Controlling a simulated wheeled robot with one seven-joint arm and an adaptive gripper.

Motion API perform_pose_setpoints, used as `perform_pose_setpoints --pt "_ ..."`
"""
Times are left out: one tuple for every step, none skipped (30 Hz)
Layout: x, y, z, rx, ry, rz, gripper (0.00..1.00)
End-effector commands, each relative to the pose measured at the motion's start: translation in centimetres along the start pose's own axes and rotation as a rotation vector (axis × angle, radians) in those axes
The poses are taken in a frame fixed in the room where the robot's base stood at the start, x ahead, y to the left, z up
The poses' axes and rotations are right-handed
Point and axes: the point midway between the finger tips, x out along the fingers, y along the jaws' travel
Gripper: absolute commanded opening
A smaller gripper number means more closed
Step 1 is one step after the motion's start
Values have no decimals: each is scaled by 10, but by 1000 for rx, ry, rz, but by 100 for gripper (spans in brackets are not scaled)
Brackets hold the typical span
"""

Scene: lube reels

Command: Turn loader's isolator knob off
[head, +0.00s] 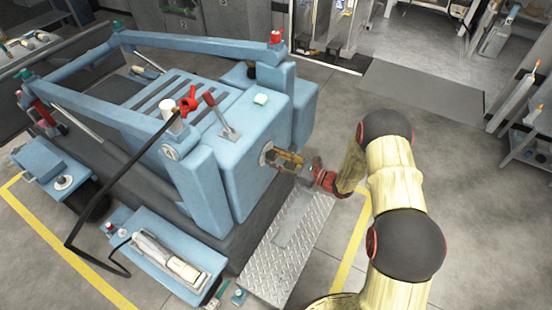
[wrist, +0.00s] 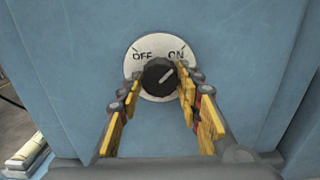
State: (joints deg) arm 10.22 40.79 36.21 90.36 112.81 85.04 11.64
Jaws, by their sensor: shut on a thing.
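The loader (head: 235,122) is a blue machine with raised arms, in the middle left of the head view. Its isolator knob (wrist: 158,78) is a round black dial on a white plate (wrist: 157,53) marked OFF on the left and ON on the right. The knob's light pointer line slants up and right, toward ON. My gripper (wrist: 159,88) has its yellow-padded fingers on the left and right sides of the knob and is shut on it. In the head view my gripper (head: 287,162) meets the loader's front face, and its fingers hide most of the knob.
A metal tread plate (head: 290,245) lies below the gripper. A red-handled lever (head: 188,104) and a grey lever (head: 222,118) stand on top of the loader. A blue tray (head: 165,258) sits at the lower left. Open floor (head: 470,210) lies to the right.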

Motion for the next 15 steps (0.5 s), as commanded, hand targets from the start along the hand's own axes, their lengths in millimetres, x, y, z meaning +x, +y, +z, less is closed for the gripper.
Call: perform_pose_setpoints --pt "0 0 0 0 0 0 22" --pt "0 0 0 0 0 0 20" --pt "0 0 0 0 0 0 18" --pt "0 0 0 0 0 0 16" --pt "0 0 0 0 0 0 15" --pt "0 0 0 0 0 0 12" --pt "0 0 0 0 0 0 11" --pt "0 0 0 0 0 0 9" --pt "0 0 0 0 0 0 9" --pt "0 0 0 -1 0 0 9" --pt "0 0 0 -2 0 -1 9" --pt "0 0 0 -5 0 -1 9" --pt "0 0 0 -8 0 -1 9" --pt "0 0 0 -13 0 -1 9" --pt "0 0 0 -22 0 -1 9"
